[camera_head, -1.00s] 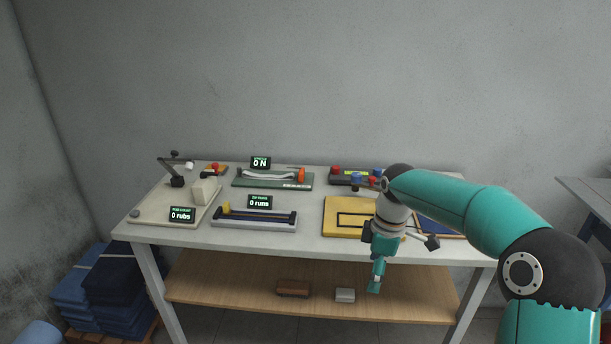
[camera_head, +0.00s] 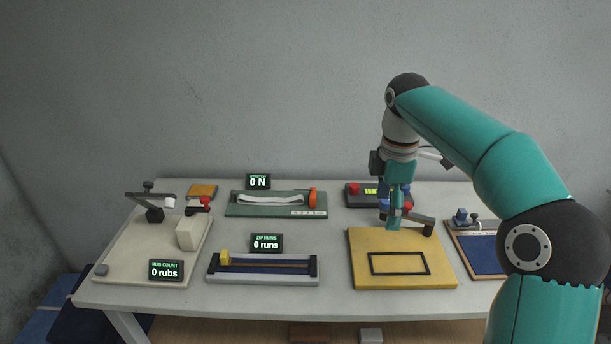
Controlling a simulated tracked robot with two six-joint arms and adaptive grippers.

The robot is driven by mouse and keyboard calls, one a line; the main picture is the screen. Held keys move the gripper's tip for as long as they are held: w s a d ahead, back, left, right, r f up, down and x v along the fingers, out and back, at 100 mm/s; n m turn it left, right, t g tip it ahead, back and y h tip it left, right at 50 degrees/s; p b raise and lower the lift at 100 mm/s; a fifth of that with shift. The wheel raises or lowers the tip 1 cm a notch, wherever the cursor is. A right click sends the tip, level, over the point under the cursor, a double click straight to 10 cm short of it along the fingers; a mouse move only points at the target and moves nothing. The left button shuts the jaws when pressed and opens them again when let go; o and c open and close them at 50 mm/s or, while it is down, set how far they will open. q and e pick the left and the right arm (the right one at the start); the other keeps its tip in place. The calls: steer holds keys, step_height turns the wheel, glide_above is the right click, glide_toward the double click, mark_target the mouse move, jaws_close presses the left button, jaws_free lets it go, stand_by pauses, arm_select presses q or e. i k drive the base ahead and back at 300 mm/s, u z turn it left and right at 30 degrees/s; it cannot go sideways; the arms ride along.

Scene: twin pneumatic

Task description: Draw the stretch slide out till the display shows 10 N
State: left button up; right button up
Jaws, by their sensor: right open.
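The stretch slide is a green base (camera_head: 240,210) at the back of the table with a white band (camera_head: 270,199) lying along it. An orange-red upright handle (camera_head: 312,197) stands at its right end. The display (camera_head: 258,181) behind it reads 0 N. My right gripper (camera_head: 396,222) points down above the back part of the yellow board, to the right of the handle and apart from it. It is open and I see nothing held in it. My left gripper is not in view.
A zip-run rig (camera_head: 262,279) reading 0 runs stands in front of the slide. A rub-count board (camera_head: 120,258) is at left. A yellow board (camera_head: 360,281) and a dark blue panel (camera_head: 478,255) are at right. A dark box with coloured knobs (camera_head: 356,201) stands behind my gripper.

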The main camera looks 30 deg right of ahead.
mark_target(312, 190)
steer(key=i, duration=1)
steer(key=u, duration=0.1)
